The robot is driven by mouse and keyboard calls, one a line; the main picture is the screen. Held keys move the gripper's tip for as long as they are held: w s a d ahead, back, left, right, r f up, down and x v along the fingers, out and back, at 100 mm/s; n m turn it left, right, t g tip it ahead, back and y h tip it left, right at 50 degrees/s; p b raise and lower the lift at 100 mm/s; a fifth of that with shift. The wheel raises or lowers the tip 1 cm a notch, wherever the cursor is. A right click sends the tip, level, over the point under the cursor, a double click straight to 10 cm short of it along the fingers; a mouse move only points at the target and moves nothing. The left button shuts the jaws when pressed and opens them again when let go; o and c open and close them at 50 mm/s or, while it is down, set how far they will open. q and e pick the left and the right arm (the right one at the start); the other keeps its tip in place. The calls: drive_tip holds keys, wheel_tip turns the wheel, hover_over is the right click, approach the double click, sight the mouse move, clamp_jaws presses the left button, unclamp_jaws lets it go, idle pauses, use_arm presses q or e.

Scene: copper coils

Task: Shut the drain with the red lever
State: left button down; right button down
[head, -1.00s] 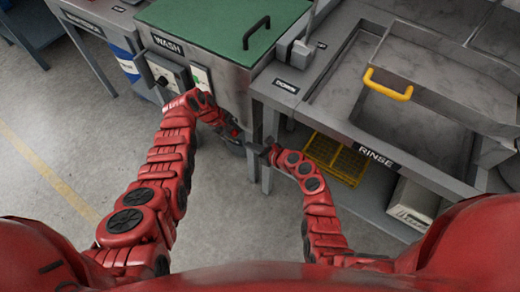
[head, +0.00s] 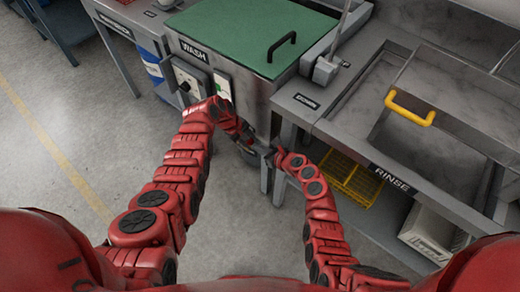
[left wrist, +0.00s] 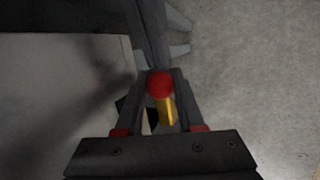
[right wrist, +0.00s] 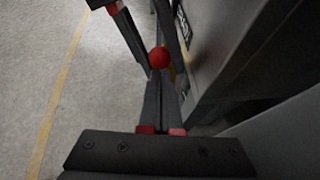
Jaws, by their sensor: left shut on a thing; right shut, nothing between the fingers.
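The red ball knob of the lever (left wrist: 159,84) shows between the fingers in the left wrist view, with a yellow part (left wrist: 168,112) just below it. My left gripper (left wrist: 160,95) is shut on the lever. The red knob also shows in the right wrist view (right wrist: 159,57), at the tips of my right gripper (right wrist: 163,78), which is shut and empty. Whether the right fingertips touch the knob I cannot tell. In the head view both grippers are close together low at the front of the wash tank (head: 258,100), and they hide the lever and drain there.
A green lid (head: 235,35) with a black handle covers the wash tank. The rinse basin (head: 350,115) stands to the right, with a yellow crate (head: 350,182) on the shelf below. A blue and white drum (head: 152,68) stands left. The floor (head: 60,140) at left is clear.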

use_arm(q)
drive_tip(key=c, duration=1)
unclamp_jaws()
drive_tip(key=shift+s+d+f, duration=0.2)
drive_tip(key=shift+s+d, duration=0.1)
drive_tip(key=shift+d, duration=0.05)
drive_tip(key=o, duration=0.5)
drive_tip(key=shift+w+a, duration=0.1)
drive_tip(key=shift+w, duration=0.1)
use_arm(e)
drive_tip(key=shift+w+a+r, duration=0.15)
drive_tip(key=shift+w+a, duration=0.05)
drive_tip(key=shift+a, duration=0.05)
use_arm(q)
drive_tip(key=shift+w+a+r, duration=0.1)
drive_tip(key=shift+w+r, duration=0.05)
drive_tip(key=shift+r, duration=0.1)
